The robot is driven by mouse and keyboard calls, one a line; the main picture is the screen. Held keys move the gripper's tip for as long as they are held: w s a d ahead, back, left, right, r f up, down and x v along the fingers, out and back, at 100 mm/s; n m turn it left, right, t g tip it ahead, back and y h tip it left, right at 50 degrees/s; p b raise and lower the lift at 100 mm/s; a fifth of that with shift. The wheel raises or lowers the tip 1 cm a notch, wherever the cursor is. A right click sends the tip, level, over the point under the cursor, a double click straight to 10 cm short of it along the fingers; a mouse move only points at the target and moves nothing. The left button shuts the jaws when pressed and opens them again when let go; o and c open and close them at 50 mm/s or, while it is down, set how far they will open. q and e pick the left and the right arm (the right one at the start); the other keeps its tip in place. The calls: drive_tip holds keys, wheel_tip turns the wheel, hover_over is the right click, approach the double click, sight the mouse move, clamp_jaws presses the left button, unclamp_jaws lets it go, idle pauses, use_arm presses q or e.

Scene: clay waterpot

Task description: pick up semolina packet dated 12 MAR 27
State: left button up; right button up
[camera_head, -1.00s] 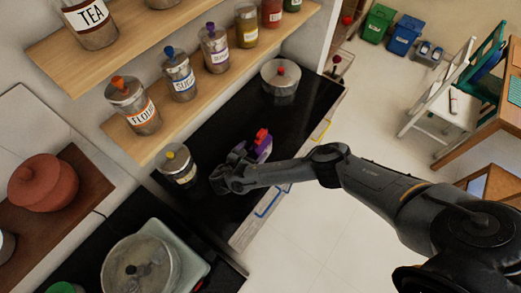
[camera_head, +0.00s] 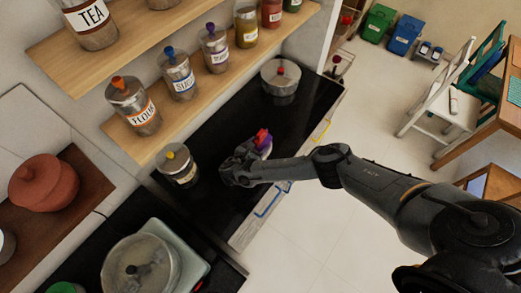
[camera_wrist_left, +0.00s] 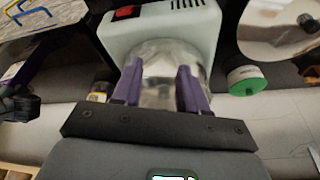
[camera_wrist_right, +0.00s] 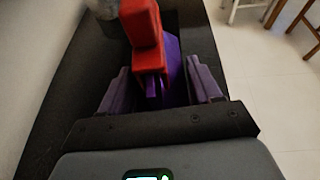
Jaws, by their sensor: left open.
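A purple packet with a red clip-like top (camera_head: 263,141) stands on the black counter in the head view, partly hidden by my right gripper (camera_head: 236,168). In the right wrist view the purple packet (camera_wrist_right: 176,78) and its red top (camera_wrist_right: 143,35) show between and beyond the spread fingers of my right gripper (camera_wrist_right: 162,88). Gaps show beside the packet, so the fingers are not closed on it. No label or date is readable. My left gripper (camera_wrist_left: 158,88) shows only in its wrist view, fingers apart, with a clear or shiny jar (camera_wrist_left: 165,62) beyond them.
A yellow-knobbed canister (camera_head: 177,166) stands left of my right gripper. A metal pot (camera_head: 281,78) stands farther along the counter (camera_head: 215,120). Labelled jars line the wooden shelves (camera_head: 122,122) above. A white appliance (camera_wrist_left: 190,30) and green-lidded container (camera_wrist_left: 246,80) are near my left gripper.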

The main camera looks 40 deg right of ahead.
clamp_jaws()
drive_tip(key=shift+r, duration=0.15)
